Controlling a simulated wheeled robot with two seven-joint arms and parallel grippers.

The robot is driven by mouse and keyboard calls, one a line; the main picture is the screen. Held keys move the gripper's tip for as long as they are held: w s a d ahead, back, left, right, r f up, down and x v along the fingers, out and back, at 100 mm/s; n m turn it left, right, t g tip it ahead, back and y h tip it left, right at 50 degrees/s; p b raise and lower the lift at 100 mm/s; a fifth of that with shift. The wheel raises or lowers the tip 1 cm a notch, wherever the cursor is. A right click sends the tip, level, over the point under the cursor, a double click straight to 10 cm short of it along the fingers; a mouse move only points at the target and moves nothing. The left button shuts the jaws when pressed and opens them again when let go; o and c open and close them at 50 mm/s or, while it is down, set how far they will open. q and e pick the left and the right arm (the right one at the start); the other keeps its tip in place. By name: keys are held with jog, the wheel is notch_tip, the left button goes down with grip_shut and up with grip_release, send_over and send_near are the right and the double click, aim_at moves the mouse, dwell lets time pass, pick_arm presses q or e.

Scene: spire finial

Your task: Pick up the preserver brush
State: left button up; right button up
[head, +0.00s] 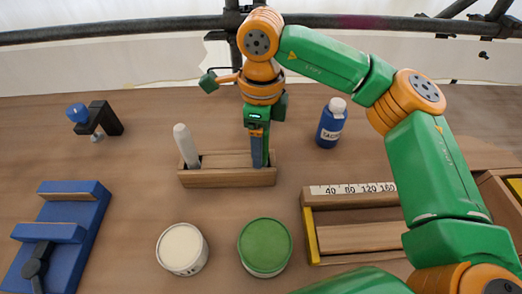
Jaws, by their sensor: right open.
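A low wooden rack (228,178) stands on the table near the middle. A pale grey rounded stick (186,145) stands tilted in its left end. My right gripper (260,150) points down over the right part of the rack, its jaws open. A narrow blue-grey upright piece (256,152) shows between the gripper and the rack; I cannot tell whether it is the preserver brush's handle or part of a finger. No bristles show. My left gripper is out of view.
A cream-topped tin (182,248) and a green-topped tin (265,246) stand in front of the rack. A blue bottle (331,124) is behind right. A wooden tray with a scale (352,190) lies right, a blue fixture (62,232) left, a black clamp (105,118) back left.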

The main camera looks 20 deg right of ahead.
notch_tip(320, 180, down, 2)
jog(key=shift+f, duration=0.1)
grip_shut()
notch_tip(320, 180, up, 10)
jog(key=shift+r+p, duration=0.1)
jog(key=shift+p, duration=0.25)
